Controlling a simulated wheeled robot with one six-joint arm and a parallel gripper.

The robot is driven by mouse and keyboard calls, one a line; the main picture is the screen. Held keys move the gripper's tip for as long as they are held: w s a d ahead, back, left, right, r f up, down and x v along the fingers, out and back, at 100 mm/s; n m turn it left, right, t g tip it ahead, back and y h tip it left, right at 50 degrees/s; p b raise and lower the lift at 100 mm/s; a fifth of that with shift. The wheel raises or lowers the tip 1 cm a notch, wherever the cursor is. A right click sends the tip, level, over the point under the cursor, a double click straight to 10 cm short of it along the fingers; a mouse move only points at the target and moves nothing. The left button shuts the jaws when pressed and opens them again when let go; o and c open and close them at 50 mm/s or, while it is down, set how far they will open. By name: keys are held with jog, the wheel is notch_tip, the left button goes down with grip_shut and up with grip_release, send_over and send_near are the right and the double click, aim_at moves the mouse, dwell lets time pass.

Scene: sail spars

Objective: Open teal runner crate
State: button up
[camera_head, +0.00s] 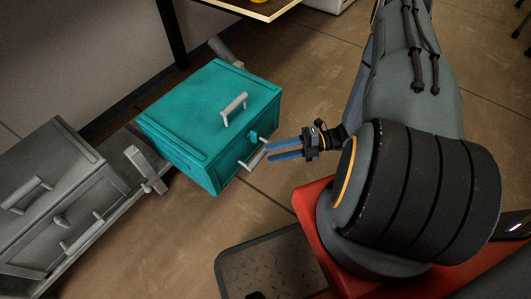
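The teal crate (195,125) stands left of centre with its top on. A pale grey handle (234,107) rises from the top. Its front face, toward the lower right, carries a small teal knob (253,137) and a pale grey bar handle (254,158). My gripper (269,152) reaches in from the right, with two blue fingers spread apart. The fingertips are close to the right end of the front bar handle. I cannot tell whether they touch it or straddle it. No gap shows at the crate's front.
A grey crate (60,195) with similar handles stands at the left. A grey rail with an upright block (146,168) lies between the two crates. A table edge (285,8) is above. A dark-rimmed plate (268,268) lies at the bottom. Brown floor (225,215) is clear before the teal crate.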

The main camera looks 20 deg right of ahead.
jog(key=shift+v, duration=1.25)
